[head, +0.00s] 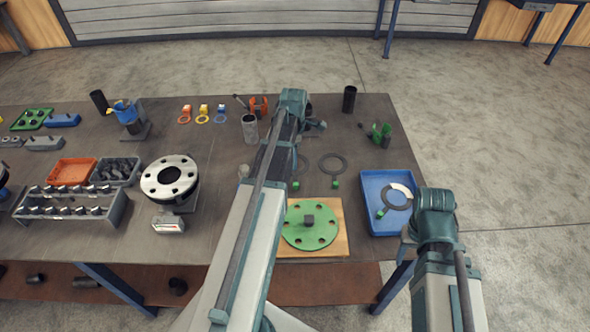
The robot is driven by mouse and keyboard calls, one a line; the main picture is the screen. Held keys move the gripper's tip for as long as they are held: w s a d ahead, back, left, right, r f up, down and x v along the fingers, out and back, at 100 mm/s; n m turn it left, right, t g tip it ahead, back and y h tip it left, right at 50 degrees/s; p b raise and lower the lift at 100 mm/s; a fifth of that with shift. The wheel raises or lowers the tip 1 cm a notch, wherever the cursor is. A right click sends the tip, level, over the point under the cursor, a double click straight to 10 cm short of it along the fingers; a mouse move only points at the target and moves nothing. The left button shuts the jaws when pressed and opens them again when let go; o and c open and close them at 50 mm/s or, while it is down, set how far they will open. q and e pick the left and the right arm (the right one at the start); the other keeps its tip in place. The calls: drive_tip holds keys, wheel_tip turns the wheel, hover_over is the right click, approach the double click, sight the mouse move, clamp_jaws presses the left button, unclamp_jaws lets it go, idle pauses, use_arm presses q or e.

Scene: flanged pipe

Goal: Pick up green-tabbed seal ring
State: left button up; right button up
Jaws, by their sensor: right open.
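Flat dark seal rings with green tabs show in the head view. One ring (333,155) lies on the table right of my left arm, its green tab toward me. A similar ring (306,170) lies beside it, partly hidden by my left arm. A third ring (396,207) with a green tab lies in the blue tray (375,182), with a pale grey piece at its upper edge. My right gripper (407,240) is open, near the tray's front edge, mostly hidden behind my right arm. My left arm reaches over the table middle; its jaws cannot be made out.
A green flange disc (310,238) lies on a wooden board in front of the rings. A dark cylinder (349,99) and a green clamp (382,132) stand behind the tray.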

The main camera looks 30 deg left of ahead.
use_arm(q)
drive_tip(key=b, duration=0.8)
hover_over(296, 184)
drive_tip(key=f, duration=0.8)
drive_tip(key=shift+s+a+f, duration=0.2)
drive_tip(key=shift+s+f, duration=0.05)
drive_tip(key=f+b, duration=0.5)
drive_tip(key=shift+w+d+f, duration=0.15)
drive_tip(key=shift+w, duration=0.15)
clamp_jaws()
